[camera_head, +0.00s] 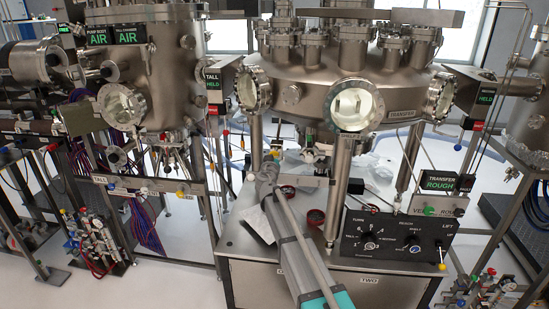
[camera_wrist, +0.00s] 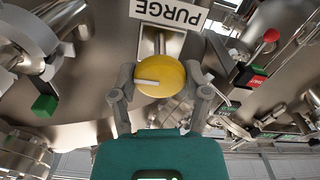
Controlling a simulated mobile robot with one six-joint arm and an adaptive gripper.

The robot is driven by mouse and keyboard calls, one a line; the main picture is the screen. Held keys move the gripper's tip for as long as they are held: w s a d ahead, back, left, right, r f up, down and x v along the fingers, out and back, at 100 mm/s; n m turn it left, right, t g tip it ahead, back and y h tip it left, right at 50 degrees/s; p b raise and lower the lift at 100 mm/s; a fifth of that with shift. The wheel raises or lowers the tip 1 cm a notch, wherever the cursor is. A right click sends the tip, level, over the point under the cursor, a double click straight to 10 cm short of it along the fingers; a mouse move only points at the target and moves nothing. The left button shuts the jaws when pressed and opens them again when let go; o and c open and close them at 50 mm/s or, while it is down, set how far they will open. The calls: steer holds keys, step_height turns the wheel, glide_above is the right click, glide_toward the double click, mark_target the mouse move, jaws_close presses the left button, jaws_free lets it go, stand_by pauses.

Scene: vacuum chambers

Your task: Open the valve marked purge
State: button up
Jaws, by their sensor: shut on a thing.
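The purge valve's round yellow knob (camera_wrist: 172,72) sits just below the white PURGE sign (camera_wrist: 168,12), which reads upside down in the wrist view. A white bar on the knob lies nearly level in that view. My gripper (camera_wrist: 161,84) is shut on the knob, one grey finger on each side of it. In the head view my arm reaches up to the front of the large transfer chamber (camera_head: 310,98), and my gripper (camera_head: 269,165) is small there.
A red ball-ended lever (camera_wrist: 271,35) and a green block (camera_wrist: 44,105) are near the gripper in the wrist view. A black control panel (camera_head: 390,240) stands on the bench right of my arm. A steel post (camera_head: 338,190) rises close by.

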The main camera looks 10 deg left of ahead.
steer(key=n, duration=0.4)
steer(key=shift+n, duration=0.4)
steer(key=n, duration=0.4)
steer(key=shift+n, duration=0.3)
steer(key=n, duration=0.4)
steer(key=shift+w, duration=0.1)
steer(key=n, duration=0.4)
steer(key=o, duration=1.1)
steer(key=shift+o, duration=0.2)
steer(key=shift+s, duration=0.2)
